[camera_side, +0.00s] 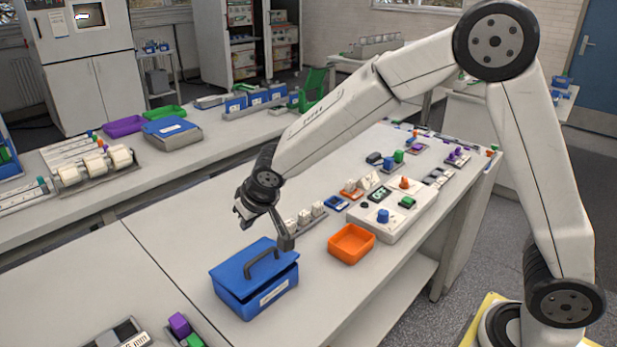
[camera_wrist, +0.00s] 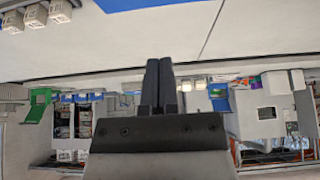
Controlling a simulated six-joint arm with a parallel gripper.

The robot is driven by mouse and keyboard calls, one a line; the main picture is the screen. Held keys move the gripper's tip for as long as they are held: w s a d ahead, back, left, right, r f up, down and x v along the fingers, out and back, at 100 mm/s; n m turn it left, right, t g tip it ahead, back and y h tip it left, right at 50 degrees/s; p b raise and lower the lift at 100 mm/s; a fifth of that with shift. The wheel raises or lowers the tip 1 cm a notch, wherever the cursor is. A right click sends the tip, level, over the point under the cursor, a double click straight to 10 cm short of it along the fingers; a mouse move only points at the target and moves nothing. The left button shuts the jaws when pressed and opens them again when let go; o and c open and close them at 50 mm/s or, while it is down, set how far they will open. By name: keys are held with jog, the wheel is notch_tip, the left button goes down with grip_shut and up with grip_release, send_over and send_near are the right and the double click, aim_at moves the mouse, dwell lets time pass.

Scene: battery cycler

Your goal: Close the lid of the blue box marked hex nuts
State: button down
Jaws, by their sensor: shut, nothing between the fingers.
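The blue box (camera_side: 258,303) stands on the near bench, with a white label on its front whose writing is too small to read. In the wrist view the shut fingers (camera_wrist: 159,68) show in the middle, and a strip of blue (camera_wrist: 160,4), likely the lid, is at the top edge.
An orange tray (camera_side: 351,244) stands to the right of the box. White blocks (camera_side: 305,216) sit in a row behind it, and a white panel with coloured knobs (camera_side: 385,218) is further right. A tray with purple and green blocks (camera_side: 181,325) is at front left. The bench left of the box is clear.

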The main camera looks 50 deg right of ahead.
aim_at(262, 256)
jog(key=s+f, duration=0.2)
jog(key=s, duration=0.1)
jog(key=shift+s+f, duration=0.1)
jog(key=shift+s, duration=0.2)
jog(key=shift+s+f, duration=1.2)
jog(key=shift+f, duration=0.15)
jog(key=shift+r, duration=0.1)
jog(key=shift+r, duration=1.8)
jog(key=shift+s, duration=0.1)
jog(key=s+f, duration=0.6)
jog(key=s, duration=0.1)
jog(key=shift+s, duration=0.3)
jog(key=shift+d, duration=0.1)
